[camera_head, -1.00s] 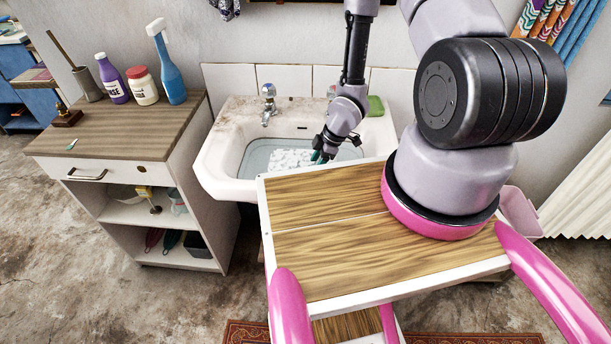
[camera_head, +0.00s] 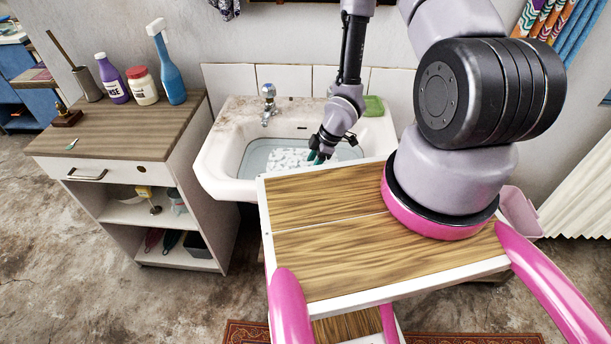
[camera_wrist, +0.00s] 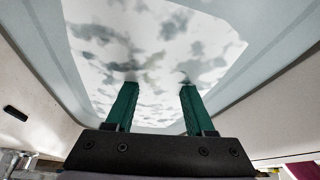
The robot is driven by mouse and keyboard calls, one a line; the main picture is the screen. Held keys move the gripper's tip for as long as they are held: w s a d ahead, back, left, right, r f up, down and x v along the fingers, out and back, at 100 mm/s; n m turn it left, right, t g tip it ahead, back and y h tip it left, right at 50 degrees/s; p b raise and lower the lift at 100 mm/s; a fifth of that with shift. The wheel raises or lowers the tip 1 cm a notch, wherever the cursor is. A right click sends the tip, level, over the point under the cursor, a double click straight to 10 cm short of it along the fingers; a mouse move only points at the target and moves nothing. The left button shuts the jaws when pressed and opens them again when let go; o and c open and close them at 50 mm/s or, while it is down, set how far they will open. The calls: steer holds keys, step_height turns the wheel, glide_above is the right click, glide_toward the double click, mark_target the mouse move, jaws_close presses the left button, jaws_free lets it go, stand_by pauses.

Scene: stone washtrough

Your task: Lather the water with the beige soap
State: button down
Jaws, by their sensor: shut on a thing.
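The stone washbasin (camera_head: 215,165) stands against the wall, with water (camera_head: 256,158) in its bowl. White foam (camera_head: 288,158) covers much of the water; the wrist view shows this foam (camera_wrist: 150,45) as a broad patch with grey gaps. My gripper (camera_head: 317,157) reaches down into the right part of the bowl. Its green fingers (camera_wrist: 159,92) stand apart, with their tips at the foam. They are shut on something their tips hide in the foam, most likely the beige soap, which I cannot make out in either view.
A tap (camera_head: 268,104) stands at the basin's back. A green block (camera_head: 373,105) lies on its back right rim. A wooden-topped cabinet (camera_head: 130,130) with bottles is to the left. My own wooden-topped base is close to the basin's front.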

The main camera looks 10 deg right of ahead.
steer(key=shift+s+d, duration=0.2)
steer(key=shift+d, duration=0.4)
steer(key=shift+s+d, duration=0.15)
steer(key=shift+d, duration=0.4)
steer(key=shift+w+a, duration=0.3)
steer(key=shift+a, duration=0.65)
steer(key=shift+w+a, duration=0.25)
steer(key=shift+a, duration=0.75)
steer(key=shift+w+a, duration=0.3)
steer(key=shift+a, duration=0.65)
steer(key=shift+d, duration=0.1)
steer(key=d, duration=0.2)
steer(key=s+d, duration=0.1)
steer(key=d, duration=0.2)
steer(key=shift+s+d, duration=0.3)
steer(key=shift+s, duration=0.05)
steer(key=shift+a, duration=0.1)
